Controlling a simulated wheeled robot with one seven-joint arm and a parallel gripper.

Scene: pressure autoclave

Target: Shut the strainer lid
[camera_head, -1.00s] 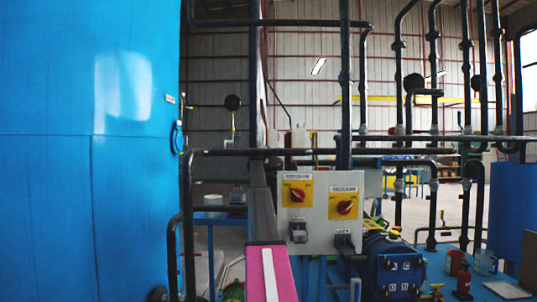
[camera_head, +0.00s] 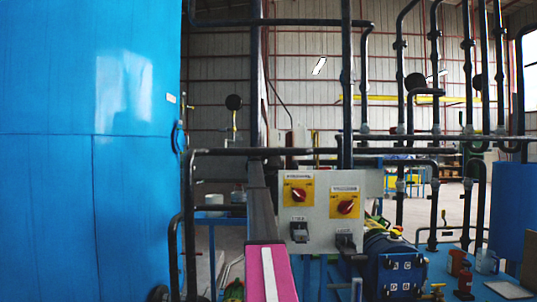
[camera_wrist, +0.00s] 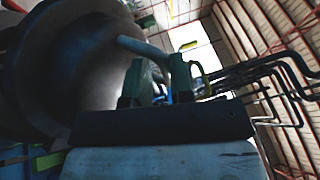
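In the wrist view my gripper (camera_wrist: 157,82) shows as two dark green fingers rising from a dark crossbar. A pale rod or handle (camera_wrist: 145,48) crosses at the fingertips, running from a large, dark, round metal body (camera_wrist: 85,70) on the left. I cannot tell whether the fingers are closed on the rod or only beside it. The round body may be the strainer lid, but the dim view does not make this certain. My gripper is not visible in the head view, and I cannot pick out the strainer lid there.
In the head view a large blue wall (camera_head: 90,150) fills the left. A switch panel (camera_head: 330,210) with two red knobs stands at centre, beside a blue machine (camera_head: 398,262). Dark pipes (camera_head: 435,100) crowd the right. Small containers (camera_head: 462,275) stand at lower right.

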